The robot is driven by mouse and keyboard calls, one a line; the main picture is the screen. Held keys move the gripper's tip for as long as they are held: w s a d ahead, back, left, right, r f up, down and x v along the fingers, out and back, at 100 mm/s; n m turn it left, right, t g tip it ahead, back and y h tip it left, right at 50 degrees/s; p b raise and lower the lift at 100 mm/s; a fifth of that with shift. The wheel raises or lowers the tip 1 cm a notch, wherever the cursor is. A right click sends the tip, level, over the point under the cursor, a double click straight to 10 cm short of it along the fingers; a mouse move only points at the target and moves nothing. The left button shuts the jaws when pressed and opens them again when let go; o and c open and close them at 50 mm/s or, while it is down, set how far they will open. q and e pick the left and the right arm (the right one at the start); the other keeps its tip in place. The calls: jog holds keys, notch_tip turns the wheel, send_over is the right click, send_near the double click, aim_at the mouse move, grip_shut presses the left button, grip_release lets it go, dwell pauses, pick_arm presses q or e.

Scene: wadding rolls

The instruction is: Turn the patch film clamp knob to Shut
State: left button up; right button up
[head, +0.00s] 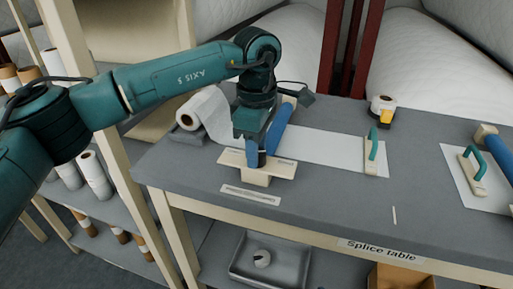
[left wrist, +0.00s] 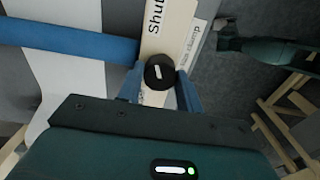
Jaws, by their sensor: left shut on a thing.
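The clamp knob (left wrist: 160,72) is a round black knob with a short white mark on top. I cannot tell for certain which setting the mark points at. It stands on a pale cream clamp plate (head: 284,167), whose end in the left wrist view bears the word "Shut" (left wrist: 155,16). My left gripper (head: 257,158) points down over the middle of the plate. Its blue fingers (left wrist: 160,92) are closed around the knob, one on each side. In the head view the fingers mostly hide the knob.
A blue roller (head: 277,127) and white film (head: 325,148) lie behind the plate. A white roll (head: 207,112) is at the left. A green-handled tool (head: 374,155) and a yellow-and-black item (head: 381,110) are to the right. The table front (head: 330,212) is mostly clear.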

pick_arm(q)
jog(key=shift+m, duration=0.5)
jog(key=o, duration=1)
notch_tip(320, 180, up, 13)
jog(key=shift+r, duration=0.15)
